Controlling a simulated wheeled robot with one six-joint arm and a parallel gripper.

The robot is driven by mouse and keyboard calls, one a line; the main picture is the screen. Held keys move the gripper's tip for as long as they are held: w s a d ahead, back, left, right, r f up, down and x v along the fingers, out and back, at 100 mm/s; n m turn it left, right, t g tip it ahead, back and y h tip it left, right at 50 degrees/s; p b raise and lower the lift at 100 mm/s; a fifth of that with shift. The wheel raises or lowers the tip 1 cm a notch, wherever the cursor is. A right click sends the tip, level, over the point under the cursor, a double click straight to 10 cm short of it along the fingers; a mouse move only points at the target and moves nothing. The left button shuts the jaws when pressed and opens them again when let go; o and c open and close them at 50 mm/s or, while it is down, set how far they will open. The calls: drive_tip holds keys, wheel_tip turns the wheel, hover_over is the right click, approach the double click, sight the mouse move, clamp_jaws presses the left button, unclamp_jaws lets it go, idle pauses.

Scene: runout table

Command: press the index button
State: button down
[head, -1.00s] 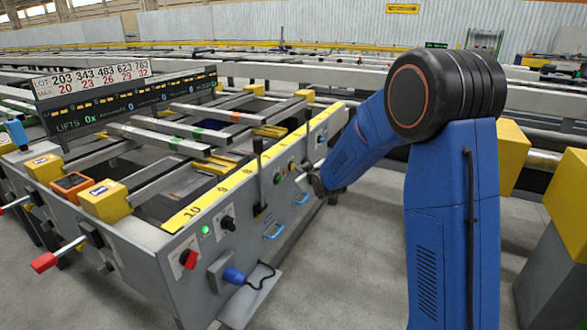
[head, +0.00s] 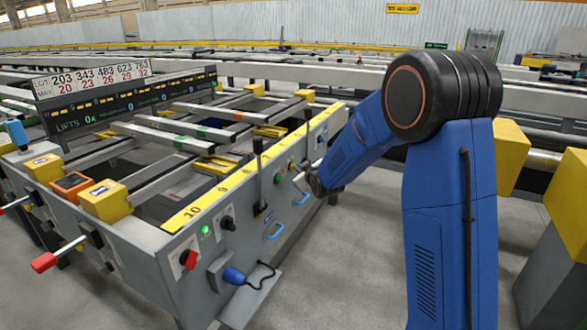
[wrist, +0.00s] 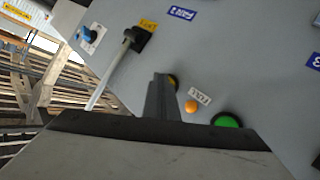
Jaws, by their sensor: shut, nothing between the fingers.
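In the wrist view my gripper (wrist: 162,88) is shut and empty, its fingertips close to the grey panel face. The label is too blurred to read surely, so I cannot tell which is the index button. In the head view my dark gripper end (head: 316,183) is at the panel's right part.
A lever with a pale handle (wrist: 108,75) sticks out left of my fingers in the wrist view, and a blue knob (wrist: 86,35) lies beyond it. In the head view a black upright lever (head: 259,168) and blue handles (head: 273,231) project from the panel.

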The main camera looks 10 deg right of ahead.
drive_tip(key=shift+d, duration=0.1)
drive_tip(key=shift+s+d, duration=0.55)
drive_tip(key=shift+d, duration=0.05)
drive_tip(key=shift+s+d, duration=0.75)
drive_tip(key=shift+d, duration=0.3)
drive_tip(key=shift+s+d, duration=0.7)
drive_tip(key=shift+d, duration=0.3)
drive_tip(key=shift+s, duration=0.1)
